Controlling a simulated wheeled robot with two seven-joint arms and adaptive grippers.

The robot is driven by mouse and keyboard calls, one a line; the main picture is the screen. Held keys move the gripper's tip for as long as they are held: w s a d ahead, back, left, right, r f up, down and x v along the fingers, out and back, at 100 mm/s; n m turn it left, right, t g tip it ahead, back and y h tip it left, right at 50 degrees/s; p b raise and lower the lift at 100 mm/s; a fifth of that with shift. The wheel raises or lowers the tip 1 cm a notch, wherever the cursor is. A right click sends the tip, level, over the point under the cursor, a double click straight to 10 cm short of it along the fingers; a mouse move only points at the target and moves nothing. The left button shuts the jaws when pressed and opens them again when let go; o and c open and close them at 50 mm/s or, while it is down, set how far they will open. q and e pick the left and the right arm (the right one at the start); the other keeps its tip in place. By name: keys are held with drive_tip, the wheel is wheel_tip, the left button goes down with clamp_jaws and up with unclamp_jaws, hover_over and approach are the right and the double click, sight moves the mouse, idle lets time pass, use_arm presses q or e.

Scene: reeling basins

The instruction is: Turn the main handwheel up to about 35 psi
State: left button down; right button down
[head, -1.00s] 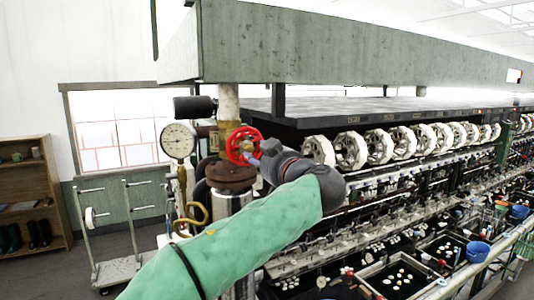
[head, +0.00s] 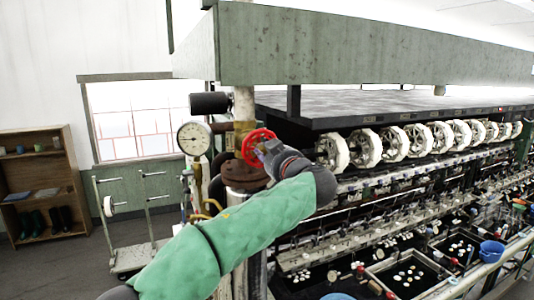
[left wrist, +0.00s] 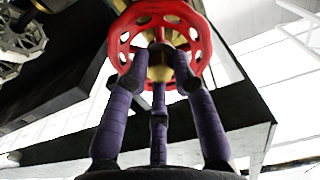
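The red main handwheel (head: 258,146) is on the pipework at the near left end of the machine. In the left wrist view, the handwheel (left wrist: 122,45) is a red ring with round holes and a brass-coloured centre. My left gripper (head: 265,150) is at its right side. In the left wrist view, the purple fingers of the left gripper (left wrist: 160,65) bend inward and their dark tips close on the wheel near its lower rim. A round white pressure gauge (head: 193,139) faces me left of the wheel; its figures are too small to read. My right gripper is out of view.
A green beam (head: 330,47) runs overhead. White reels (head: 394,143) line the machine to the right. A metal cart (head: 130,257) and wooden shelf (head: 60,167) stand at left.

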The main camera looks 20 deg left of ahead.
use_arm(q)
drive_tip(key=shift+n+b, duration=7.1)
drive_tip(key=shift+n, duration=7.2)
drive_tip(key=c, duration=1.2)
unclamp_jaws()
drive_tip(key=shift+o, duration=0.2)
